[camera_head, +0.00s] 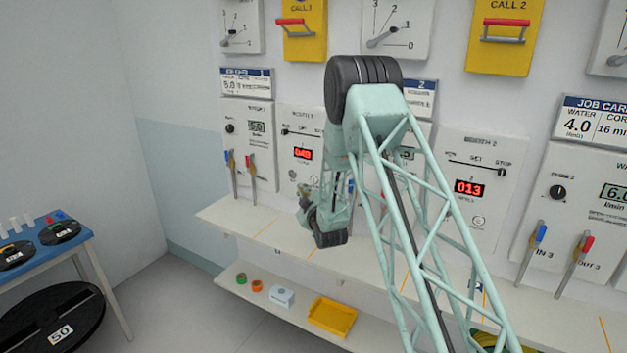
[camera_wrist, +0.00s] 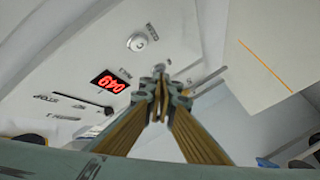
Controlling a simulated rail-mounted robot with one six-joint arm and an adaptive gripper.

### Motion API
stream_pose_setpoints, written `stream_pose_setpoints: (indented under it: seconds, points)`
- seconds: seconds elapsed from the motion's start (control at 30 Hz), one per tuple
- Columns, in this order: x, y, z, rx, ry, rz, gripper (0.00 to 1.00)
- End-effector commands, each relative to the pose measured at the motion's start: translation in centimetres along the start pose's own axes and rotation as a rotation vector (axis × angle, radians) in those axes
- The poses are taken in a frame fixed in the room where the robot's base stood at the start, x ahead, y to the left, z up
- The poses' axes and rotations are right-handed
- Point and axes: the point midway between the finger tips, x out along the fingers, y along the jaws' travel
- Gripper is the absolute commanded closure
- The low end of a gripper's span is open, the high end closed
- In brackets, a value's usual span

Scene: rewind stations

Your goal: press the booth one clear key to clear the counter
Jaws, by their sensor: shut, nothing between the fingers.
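The booth one panel (camera_head: 288,120) is on the wall behind my arm, with a lit red counter (camera_head: 303,153). In the wrist view the counter (camera_wrist: 108,82) appears rotated and seems to read 049. A round pale key (camera_wrist: 138,42) sits on the same panel, above and right of the counter in that picture. My gripper (camera_wrist: 160,88) is shut and empty. Its tips appear below and right of the key; whether they touch the panel cannot be told. In the head view my wrist hides part of the panel's lower right, and the fingertips are not clear.
The booth two panel (camera_head: 480,150) has its own counter (camera_head: 469,188) reading 013. Blue and red levers (camera_head: 250,175) stand left of booth one. A narrow shelf (camera_head: 232,213) runs below the panels. A lower shelf holds a yellow tray (camera_head: 332,318) and a white box (camera_head: 281,297).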

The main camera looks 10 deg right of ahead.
Motion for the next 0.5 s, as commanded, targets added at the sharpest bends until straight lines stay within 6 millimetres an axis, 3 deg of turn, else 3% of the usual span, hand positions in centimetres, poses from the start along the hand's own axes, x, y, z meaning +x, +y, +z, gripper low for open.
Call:
stream_pose_setpoints:
  seconds: [0.5]
  points:
    - [3.1, 2.1, 2.3, 0.001, 0.001, 0.001, 1.00]
